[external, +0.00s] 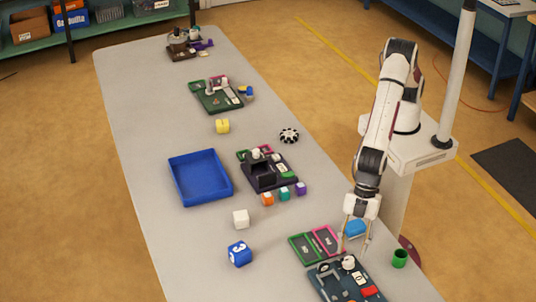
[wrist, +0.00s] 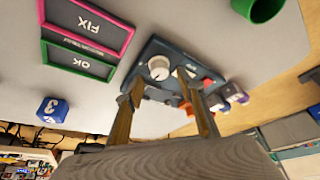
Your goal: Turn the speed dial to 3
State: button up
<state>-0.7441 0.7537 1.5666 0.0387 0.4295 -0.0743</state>
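The dark blue control panel (external: 334,287) lies at the near end of the table. Its round white dial (external: 348,262) also shows in the wrist view (wrist: 159,67); its marks and setting are too small to read. My gripper (external: 353,249) points down over the panel, its two fingers apart and nothing held between them. In the wrist view my gripper (wrist: 159,78) has one fingertip on either side of the dial in the picture. The tips appear just above the dial; I cannot tell whether they touch it.
Green and pink framed trays (external: 306,249) marked OK and FIX lie beside the panel.

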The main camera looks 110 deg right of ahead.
jog(key=s+d+r+m, duration=0.1)
jog(key=s+d+r, duration=0.3)
jog(key=d, duration=0.3)
jog(key=s+d+r+g+h, duration=0.1)
jog(key=s+d+r, duration=0.3)
jog(key=d, duration=0.4)
jog(key=s+d+r+m+g+h, duration=0.1)
jog(key=s+d+r, duration=0.3)
jog(key=d, duration=0.4)
jog(key=shift+s+d+r+m, duration=0.15)
jog(key=shift+s+r+m, duration=0.15)
jog(key=shift+s, duration=0.15)
dwell(0.3)
jog(key=shift+f, duration=0.1)
dwell(0.4)
